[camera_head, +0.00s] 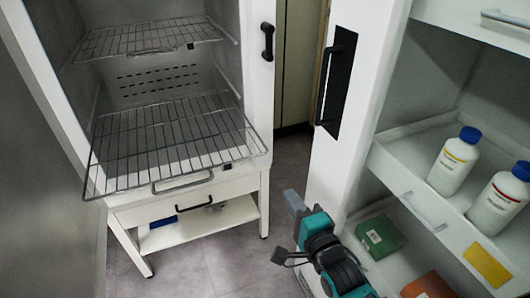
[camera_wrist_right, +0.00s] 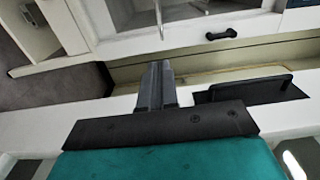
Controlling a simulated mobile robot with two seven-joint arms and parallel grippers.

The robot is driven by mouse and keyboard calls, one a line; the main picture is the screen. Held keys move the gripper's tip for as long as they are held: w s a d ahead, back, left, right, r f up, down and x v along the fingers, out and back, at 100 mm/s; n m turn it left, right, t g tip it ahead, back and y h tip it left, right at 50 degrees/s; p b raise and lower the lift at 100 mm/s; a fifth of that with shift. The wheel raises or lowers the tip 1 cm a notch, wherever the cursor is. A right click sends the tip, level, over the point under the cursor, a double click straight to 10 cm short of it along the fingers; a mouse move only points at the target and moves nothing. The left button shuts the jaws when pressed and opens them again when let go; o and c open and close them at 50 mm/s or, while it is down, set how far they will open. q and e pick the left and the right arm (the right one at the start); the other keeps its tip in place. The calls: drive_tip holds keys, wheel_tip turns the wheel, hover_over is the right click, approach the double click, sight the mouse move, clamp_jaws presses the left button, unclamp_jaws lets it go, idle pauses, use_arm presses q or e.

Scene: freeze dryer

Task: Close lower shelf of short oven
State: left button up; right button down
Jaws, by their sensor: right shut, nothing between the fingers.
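The short oven (camera_head: 258,95) stands open at the left of the head view, on a white stand. Its lower shelf (camera_head: 170,140), a wire rack, sticks out past the oven's front, with a wire handle (camera_head: 182,182) along its front edge. The upper shelf (camera_head: 148,38) sits further inside. My right gripper (camera_head: 293,200) is shut and empty, to the right of and apart from the lower shelf, in front of the white cabinet. Its closed fingers also show in the right wrist view (camera_wrist_right: 155,86). My left gripper is out of view.
A white cabinet panel with a black handle (camera_head: 335,85) stands right of the oven. Pulled-out drawers at the right hold white bottles (camera_head: 455,160) and a green box (camera_head: 380,237). Grey floor (camera_head: 225,260) is clear before the oven stand.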

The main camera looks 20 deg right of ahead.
drive_tip(key=w, duration=1.3)
drive_tip(key=shift+w+b, duration=0.4)
drive_tip(key=shift+b, duration=0.05)
